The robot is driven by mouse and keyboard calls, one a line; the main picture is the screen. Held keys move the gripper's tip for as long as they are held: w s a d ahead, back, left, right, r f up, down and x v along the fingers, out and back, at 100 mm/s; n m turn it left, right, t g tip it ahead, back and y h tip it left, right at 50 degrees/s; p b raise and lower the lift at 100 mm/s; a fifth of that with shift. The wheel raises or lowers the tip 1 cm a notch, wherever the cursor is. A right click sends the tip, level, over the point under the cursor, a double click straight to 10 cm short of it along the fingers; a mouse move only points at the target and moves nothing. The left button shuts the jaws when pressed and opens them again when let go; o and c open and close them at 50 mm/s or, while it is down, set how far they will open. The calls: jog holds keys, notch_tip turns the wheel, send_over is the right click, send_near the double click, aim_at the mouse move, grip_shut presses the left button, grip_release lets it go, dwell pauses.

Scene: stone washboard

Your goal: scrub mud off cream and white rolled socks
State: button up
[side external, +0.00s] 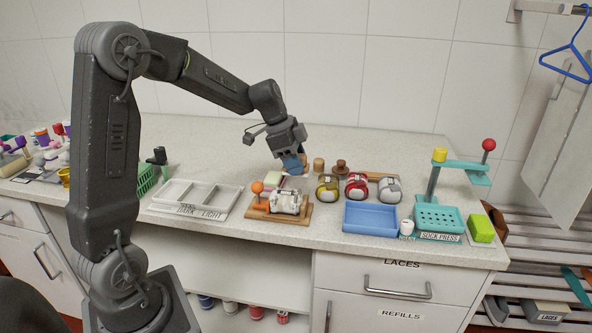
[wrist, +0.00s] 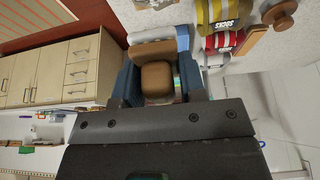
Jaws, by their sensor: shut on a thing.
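My gripper (side external: 291,163) is over the counter behind the wooden board. A pale rolled sock (side external: 286,203) with dark marks lies on the wooden board (side external: 305,217), in front of and below my gripper. A grey-white rolled sock (side external: 389,189) stands at the right end of a row, beside a red-and-white roll (side external: 356,186) and a yellow-and-white roll (side external: 327,187). The yellow roll (wrist: 222,10) and red roll (wrist: 224,41) also show in the wrist view.
An orange knob (side external: 257,187) stands at the board's left end. A divided white tray (side external: 197,197) is to the left. An empty blue tray (side external: 370,218) and a teal sock press (side external: 440,218) are to the right. Wooden pegs (side external: 319,165) stand close to my gripper.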

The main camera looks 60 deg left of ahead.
jog(key=shift+r, duration=0.85)
